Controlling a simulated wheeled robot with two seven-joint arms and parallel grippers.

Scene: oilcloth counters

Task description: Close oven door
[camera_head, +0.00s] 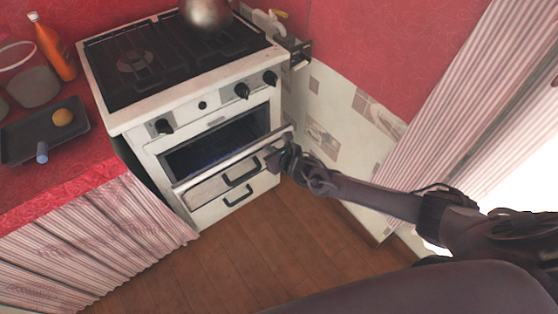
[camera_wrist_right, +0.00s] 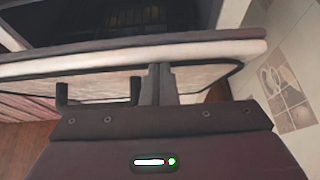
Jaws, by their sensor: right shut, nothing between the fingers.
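The white oven (camera_head: 215,128) stands in the corner with its door (camera_head: 205,190) partly open, the top edge tilted out from the dark cavity (camera_head: 215,145). The door's dark handle (camera_head: 240,174) is on its front face. My right gripper (camera_head: 278,160) is at the right end of the door, on its outer side. In the right wrist view the shut, empty fingers (camera_wrist_right: 161,82) are up against or very close to the door (camera_wrist_right: 200,53), to the right of the handle (camera_wrist_right: 97,92); contact is not certain. My left gripper is not in view.
A lower drawer handle (camera_head: 238,195) is below the door. A pot (camera_head: 205,14) stands on the stove top. The left counter (camera_head: 95,172) holds a tray (camera_head: 20,150) and an orange bottle (camera_head: 54,48). A tiled wall (camera_head: 335,130) is close on the right; the wooden floor (camera_head: 225,265) in front is clear.

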